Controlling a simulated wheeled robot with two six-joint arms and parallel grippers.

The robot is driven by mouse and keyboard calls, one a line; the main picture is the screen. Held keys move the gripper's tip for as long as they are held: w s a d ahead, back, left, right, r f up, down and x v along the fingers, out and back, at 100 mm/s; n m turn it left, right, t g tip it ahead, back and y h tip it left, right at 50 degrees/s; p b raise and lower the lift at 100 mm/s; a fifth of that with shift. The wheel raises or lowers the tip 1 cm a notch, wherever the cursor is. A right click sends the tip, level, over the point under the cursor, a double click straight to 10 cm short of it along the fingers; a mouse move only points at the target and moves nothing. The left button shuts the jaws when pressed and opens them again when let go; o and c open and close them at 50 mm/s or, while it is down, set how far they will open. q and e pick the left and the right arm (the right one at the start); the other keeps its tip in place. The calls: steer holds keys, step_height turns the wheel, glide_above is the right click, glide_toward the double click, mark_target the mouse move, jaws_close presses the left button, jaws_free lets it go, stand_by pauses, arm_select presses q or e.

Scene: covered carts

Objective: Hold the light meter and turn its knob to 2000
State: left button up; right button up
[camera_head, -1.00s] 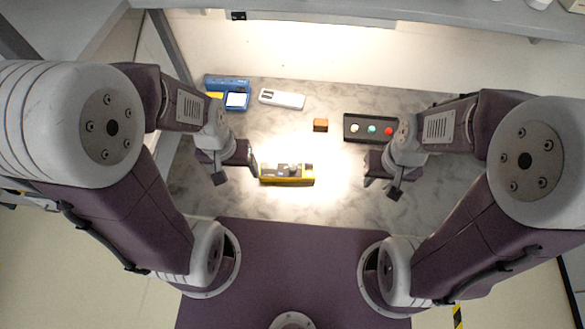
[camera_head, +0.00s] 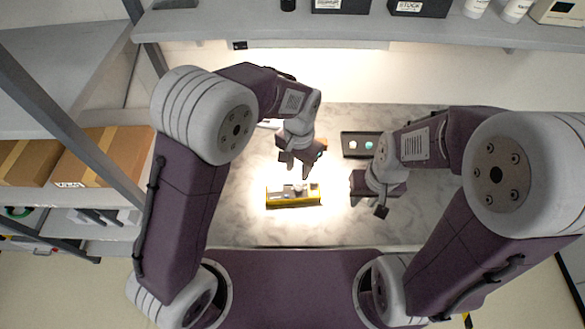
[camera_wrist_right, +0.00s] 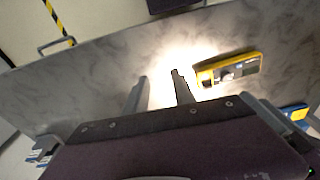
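The light meter (camera_head: 293,201) is a yellow-edged device lying flat on the marble-patterned table, with grey parts on its top face. It also shows in the right wrist view (camera_wrist_right: 205,76). I cannot read its dial or tell where the knob points. My left gripper (camera_head: 297,171) is open and empty, with its fingers close to the far side of the meter; I cannot tell whether they touch it. My right gripper (camera_head: 368,199) is open and empty, to the right of the meter. Its two fingers (camera_wrist_right: 160,85) stand apart in the right wrist view.
A dark button box (camera_head: 351,147) lies behind, partly hidden by my right arm. A brown block (camera_head: 322,155) is partly behind my left gripper. A shelf (camera_head: 400,28) with boxes and bottles runs along the back. Bare table lies in front of the meter.

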steer(key=o, duration=0.3)
steer(key=shift+d, duration=0.45)
steer(key=o, duration=0.5)
steer(key=shift+d+f+m, duration=0.15)
steer(key=shift+f+m, duration=0.05)
steer(key=shift+m, duration=0.1)
steer(key=shift+o, duration=1.4)
steer(key=w+a+f+m+g+y, duration=0.3)
steer(key=f+m+g+y, duration=0.1)
steer(key=m, duration=0.3)
steer(key=shift+a+f+m+y, duration=0.15)
steer(key=shift+f+m+y, duration=0.25)
steer(key=shift+f, duration=0.15)
steer(key=w+f+m+y, duration=0.1)
steer(key=w+m+y, duration=0.1)
steer(key=m+y, duration=0.1)
steer(key=w+f+m+t+y, duration=0.1)
steer(key=w+f+m+y, duration=0.1)
steer(key=w, duration=0.1)
steer(key=w+a+f+m+y, duration=0.1)
steer(key=w+m+y, duration=0.2)
steer(key=shift+f+m+t+y, duration=0.25)
steer(key=shift+m+t+y, duration=0.05)
